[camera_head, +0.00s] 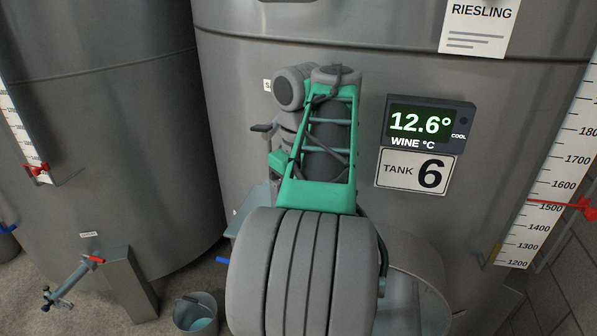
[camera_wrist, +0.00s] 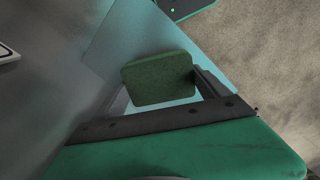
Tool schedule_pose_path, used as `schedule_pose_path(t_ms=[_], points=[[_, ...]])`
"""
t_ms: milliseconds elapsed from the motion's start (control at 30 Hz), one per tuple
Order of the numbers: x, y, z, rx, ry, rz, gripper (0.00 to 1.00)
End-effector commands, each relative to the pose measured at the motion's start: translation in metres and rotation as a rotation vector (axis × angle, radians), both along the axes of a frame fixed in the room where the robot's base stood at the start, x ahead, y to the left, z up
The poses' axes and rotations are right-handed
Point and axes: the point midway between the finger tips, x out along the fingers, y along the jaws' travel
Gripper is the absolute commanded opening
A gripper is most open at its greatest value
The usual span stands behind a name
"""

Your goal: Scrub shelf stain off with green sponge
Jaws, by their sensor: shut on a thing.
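The green sponge (camera_wrist: 158,76) shows in the middle of the wrist view, a flat block with rounded corners. My gripper (camera_wrist: 162,92) is shut on it, with a dark finger at the sponge's right side and one partly seen at its left. A pale blue-grey shelf surface (camera_wrist: 122,36) lies beyond the sponge. I cannot tell whether the sponge touches it. In the head view a bit of the shelf (camera_head: 240,226) shows left of my arm, which hides most of it. I see no stain in either view.
A steel tank (camera_head: 300,52) with a temperature display (camera_head: 424,122) and a "Tank 6" sign (camera_head: 416,172) stands just behind my arm. Another tank (camera_head: 110,130) stands at the left. A bucket (camera_head: 196,313) and a valve pipe (camera_head: 70,280) are low at the left.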

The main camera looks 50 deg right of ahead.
Motion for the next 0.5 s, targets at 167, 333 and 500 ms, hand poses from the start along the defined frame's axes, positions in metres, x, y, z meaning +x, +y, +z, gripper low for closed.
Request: schedule_pose_path(t_ms=[167,333,500], points=[[0.002,0.002,0.021,0.0,0.0,0.006,0.53],[0.003,0.003,0.037,0.0,0.0,0.012,0.53],[0.004,0.004,0.05,0.0,0.0,0.015,0.53]])
